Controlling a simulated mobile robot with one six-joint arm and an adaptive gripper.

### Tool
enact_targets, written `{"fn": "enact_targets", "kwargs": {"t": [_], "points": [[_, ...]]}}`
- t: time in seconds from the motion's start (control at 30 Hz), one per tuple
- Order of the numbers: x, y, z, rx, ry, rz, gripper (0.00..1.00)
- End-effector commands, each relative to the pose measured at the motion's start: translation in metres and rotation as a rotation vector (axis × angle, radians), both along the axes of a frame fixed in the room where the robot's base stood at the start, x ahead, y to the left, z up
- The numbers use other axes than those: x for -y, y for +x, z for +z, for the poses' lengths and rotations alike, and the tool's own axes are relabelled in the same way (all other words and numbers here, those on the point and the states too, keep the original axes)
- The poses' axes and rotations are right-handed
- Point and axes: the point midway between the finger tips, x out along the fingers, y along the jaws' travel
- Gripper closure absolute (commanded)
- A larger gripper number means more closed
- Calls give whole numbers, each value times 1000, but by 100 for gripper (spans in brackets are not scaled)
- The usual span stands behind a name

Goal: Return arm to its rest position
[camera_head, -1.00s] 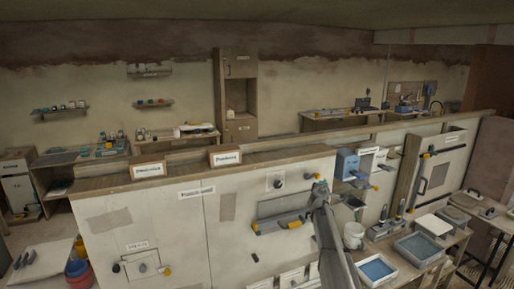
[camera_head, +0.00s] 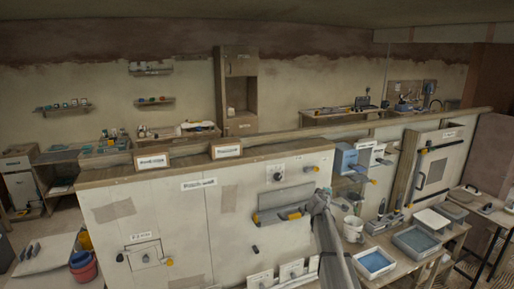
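My arm rises from the bottom edge, right of centre, and its grey far end (camera_head: 320,197) shows in front of the plastered partition (camera_head: 140,205). The fingers are too small and dark to make out, so I cannot tell whether my gripper is open or shut. No held object can be made out at the arm's end. A grey wall shelf (camera_head: 270,216) with yellow-tipped items is on the partition just left of the arm's end, partly behind it.
A bench right of my arm holds a white bucket (camera_head: 352,229) and blue-filled trays (camera_head: 374,262). Blue and white boxes (camera_head: 345,160) hang on the partition above it. A red tub (camera_head: 83,268) stands at lower left. Farther benches and a tall cabinet (camera_head: 238,95) line the back wall.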

Motion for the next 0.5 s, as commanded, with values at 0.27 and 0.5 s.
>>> {"fn": "enact_targets", "kwargs": {"t": [0.27,0.5], "points": [[2,-62,-54,-55,186,-135,100],[-9,-153,-133,-176,450,-315,100]]}}
